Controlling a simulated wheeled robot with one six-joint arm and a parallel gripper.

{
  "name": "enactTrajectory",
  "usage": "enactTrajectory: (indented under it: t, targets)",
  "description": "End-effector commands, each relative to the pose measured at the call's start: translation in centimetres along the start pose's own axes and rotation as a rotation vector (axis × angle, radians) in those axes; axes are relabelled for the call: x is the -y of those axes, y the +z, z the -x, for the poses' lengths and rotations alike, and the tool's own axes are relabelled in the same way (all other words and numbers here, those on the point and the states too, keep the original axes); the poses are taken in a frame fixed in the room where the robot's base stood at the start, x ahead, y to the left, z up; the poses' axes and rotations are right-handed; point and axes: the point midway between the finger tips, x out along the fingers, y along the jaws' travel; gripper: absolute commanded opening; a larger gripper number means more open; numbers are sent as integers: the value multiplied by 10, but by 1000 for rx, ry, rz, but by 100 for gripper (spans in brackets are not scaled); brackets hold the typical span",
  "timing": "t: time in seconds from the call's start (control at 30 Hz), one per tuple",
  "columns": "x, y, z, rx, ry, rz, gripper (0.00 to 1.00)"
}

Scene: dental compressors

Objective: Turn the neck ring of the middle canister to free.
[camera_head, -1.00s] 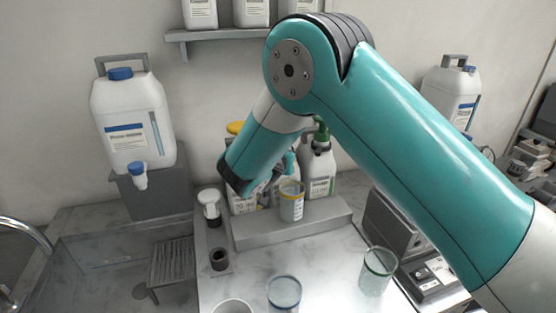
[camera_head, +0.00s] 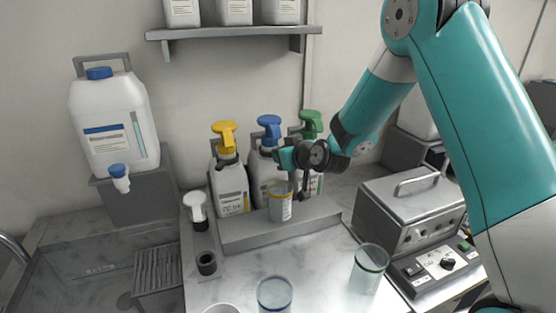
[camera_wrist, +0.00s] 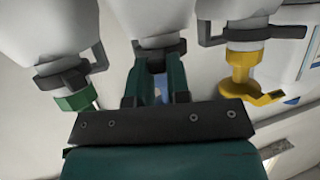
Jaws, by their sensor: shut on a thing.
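The middle canister (camera_head: 262,174) is white with a blue pump head (camera_head: 269,127), standing between a yellow-headed canister (camera_head: 231,187) and a green-headed one (camera_head: 314,181). My gripper (camera_head: 282,157) comes from the right at its neck and hides part of it in the head view. In the wrist view, my gripper (camera_wrist: 157,78) has its fingers at the neck just by the dark neck ring (camera_wrist: 161,49), shut on the neck ring. The blue head is mostly hidden between the fingers there. I cannot tell how far the ring is turned.
The canisters stand on a grey plinth (camera_head: 240,238), with a labelled cup (camera_head: 280,204) in front of the middle one. A grey machine (camera_head: 410,208) stands at the right. Glasses (camera_head: 369,268) stand at the counter's front. A shelf (camera_head: 232,32) hangs above.

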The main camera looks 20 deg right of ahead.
Motion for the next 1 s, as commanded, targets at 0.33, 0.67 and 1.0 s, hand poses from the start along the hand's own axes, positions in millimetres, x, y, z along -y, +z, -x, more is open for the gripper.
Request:
enactTrajectory:
  t: [0.33,0.67,1.0]
  targets:
    - [-16,5,-5,-5,-202,90,0]
    - [-20,0,-5,-1,-311,134,0]
    - [-20,-1,-5,2,-329,140,0]
